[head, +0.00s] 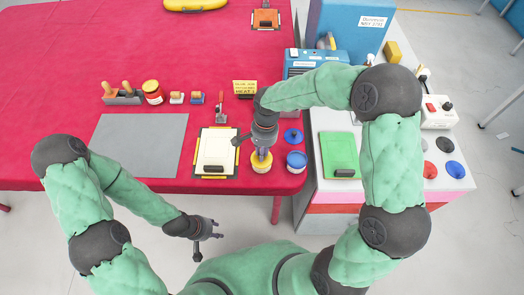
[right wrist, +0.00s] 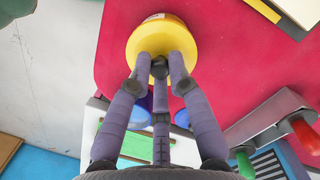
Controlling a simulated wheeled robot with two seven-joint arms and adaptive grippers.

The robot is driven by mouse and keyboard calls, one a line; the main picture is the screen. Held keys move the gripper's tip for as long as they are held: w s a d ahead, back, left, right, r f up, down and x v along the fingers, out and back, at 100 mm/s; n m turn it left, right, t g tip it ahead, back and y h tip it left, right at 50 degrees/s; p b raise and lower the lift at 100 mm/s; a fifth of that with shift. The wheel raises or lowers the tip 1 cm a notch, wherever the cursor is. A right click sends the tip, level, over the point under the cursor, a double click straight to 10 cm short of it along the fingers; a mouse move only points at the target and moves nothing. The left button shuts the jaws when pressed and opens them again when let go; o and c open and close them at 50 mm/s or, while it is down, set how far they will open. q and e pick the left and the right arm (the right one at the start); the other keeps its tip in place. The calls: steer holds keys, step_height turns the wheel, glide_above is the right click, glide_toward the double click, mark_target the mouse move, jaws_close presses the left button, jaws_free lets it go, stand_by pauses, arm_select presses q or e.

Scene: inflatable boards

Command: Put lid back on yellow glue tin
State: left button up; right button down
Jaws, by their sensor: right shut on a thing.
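The yellow glue tin (head: 261,167) stands upright near the front edge of the red table, with a pale label band on its side. My right gripper (head: 261,152) is directly above it, pointing down, with its fingers closed together at the middle of the yellow round top. In the right wrist view, the fingertips (right wrist: 160,70) meet over the yellow lid (right wrist: 150,38), and they hide its centre. I cannot tell whether the lid touches the tin's rim all round. My left gripper (head: 208,229) is empty, its fingers spread, in front of the table edge.
A blue tin (head: 296,161) stands close to the right of the yellow tin, with a blue lid (head: 292,136) behind it. A clipboard (head: 216,152) lies to the left, beside a grey mat (head: 140,145). A white cabinet (head: 318,190) adjoins the table on the right.

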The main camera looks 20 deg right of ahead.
steer(key=c, duration=0.6)
jaws_free()
steer(key=shift+r, duration=0.1)
steer(key=shift+r+p, duration=2.5)
steer(key=shift+r, duration=0.95)
jaws_close()
steer(key=shift+f+b, duration=2)
steer(key=shift+f, duration=1.05)
